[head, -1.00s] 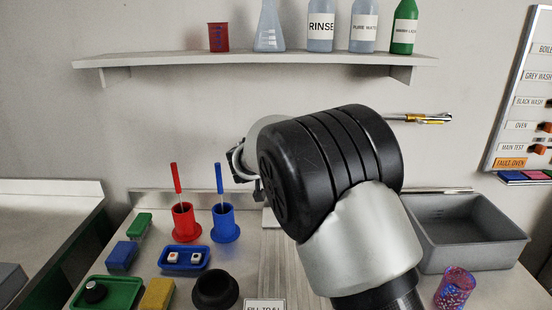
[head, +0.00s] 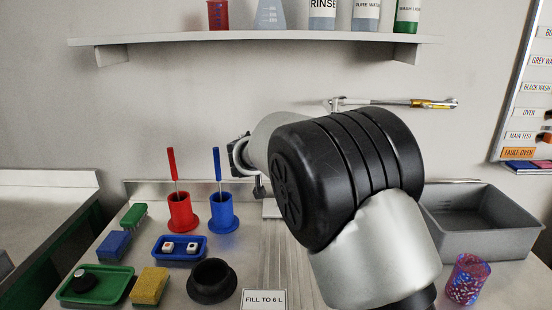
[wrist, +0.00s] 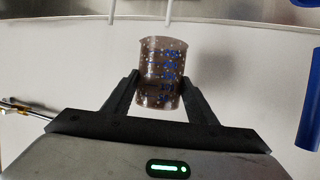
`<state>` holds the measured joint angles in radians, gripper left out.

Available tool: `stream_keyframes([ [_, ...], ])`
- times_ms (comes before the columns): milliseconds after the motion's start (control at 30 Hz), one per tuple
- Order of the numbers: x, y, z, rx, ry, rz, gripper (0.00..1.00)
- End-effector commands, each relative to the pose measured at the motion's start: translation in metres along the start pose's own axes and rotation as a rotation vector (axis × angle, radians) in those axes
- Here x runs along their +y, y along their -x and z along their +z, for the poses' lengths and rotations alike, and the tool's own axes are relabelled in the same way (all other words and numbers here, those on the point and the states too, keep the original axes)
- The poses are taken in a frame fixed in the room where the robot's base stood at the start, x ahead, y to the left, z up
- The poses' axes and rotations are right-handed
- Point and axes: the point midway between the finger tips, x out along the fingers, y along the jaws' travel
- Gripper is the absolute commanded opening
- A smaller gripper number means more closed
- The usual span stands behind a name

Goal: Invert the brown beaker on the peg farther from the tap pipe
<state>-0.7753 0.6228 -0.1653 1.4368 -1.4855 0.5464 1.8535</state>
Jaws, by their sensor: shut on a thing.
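The brown beaker (wrist: 160,85), see-through with blue marks, is in the wrist view between the two fingers of my gripper (wrist: 160,92), which is shut on it. The wrist picture is upside down against the head view, so the beaker's lipped rim faces down. Two pale pegs show beyond the rim: one in line with the beaker (wrist: 168,12), the other (wrist: 113,10) nearer the tap pipe. The rim looks apart from the in-line peg's tip. The tap pipe (head: 385,101) is on the wall. In the head view my arm hides the beaker and pegs.
Red (head: 181,213) and blue (head: 222,213) holders with sticks stand left of my arm. A black ring-shaped stand (head: 211,283) is in front. A grey basin (head: 480,235) and a speckled beaker (head: 467,280) are at right. A shelf (head: 250,40) with bottles runs above.

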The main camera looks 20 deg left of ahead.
Motion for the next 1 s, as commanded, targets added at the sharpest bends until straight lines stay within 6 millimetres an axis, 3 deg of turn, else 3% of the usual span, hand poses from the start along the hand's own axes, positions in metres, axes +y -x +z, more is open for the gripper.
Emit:
stream_keyframes([
  [1000,0.000,-0.028,0.068,-0.001,0.003,0.001,0.27],
])
